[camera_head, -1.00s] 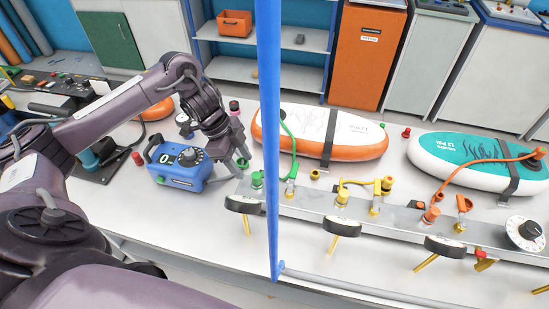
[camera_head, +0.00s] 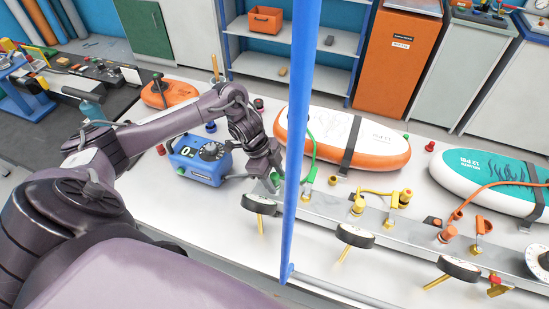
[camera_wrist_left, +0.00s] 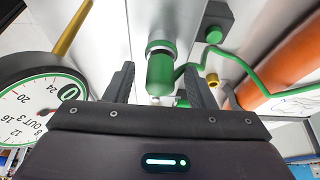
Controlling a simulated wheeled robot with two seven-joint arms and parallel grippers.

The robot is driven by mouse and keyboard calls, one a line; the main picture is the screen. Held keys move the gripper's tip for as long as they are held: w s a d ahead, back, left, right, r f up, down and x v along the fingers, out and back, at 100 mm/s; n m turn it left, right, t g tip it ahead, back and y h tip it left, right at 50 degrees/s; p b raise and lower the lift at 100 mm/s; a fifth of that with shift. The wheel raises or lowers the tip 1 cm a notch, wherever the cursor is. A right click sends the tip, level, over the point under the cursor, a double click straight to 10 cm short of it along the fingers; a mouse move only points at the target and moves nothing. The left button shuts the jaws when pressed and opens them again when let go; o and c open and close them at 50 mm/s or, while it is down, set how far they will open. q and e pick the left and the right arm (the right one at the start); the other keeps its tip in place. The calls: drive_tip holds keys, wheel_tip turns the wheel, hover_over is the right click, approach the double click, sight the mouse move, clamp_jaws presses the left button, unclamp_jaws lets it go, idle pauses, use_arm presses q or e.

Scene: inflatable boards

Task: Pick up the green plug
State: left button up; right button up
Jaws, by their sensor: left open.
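The green plug (camera_wrist_left: 160,72), a green cylinder under a pale metal collar, shows in the left wrist view between the fingers of my left gripper (camera_wrist_left: 162,84). The fingers are apart, with visible gaps on both sides of it. In the head view my left gripper (camera_head: 268,178) is low at the left end of the grey manifold bar (camera_head: 325,208). A bit of green shows at its fingertips there, largely hidden by the gripper. My right gripper is not in view.
A blue post (camera_head: 300,130) crosses the view just right of my gripper. A gauge (camera_wrist_left: 38,100) is close beside the left finger. A green hose (camera_head: 313,147) runs near the orange-and-white board (camera_head: 375,148). A blue pump box (camera_head: 200,162) stands left of the gripper.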

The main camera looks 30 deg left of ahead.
use_arm(q)
drive_tip(key=c, duration=0.8)
clamp_jaws()
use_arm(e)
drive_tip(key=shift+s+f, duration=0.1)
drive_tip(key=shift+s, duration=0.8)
use_arm(q)
drive_tip(key=shift+r, duration=0.15)
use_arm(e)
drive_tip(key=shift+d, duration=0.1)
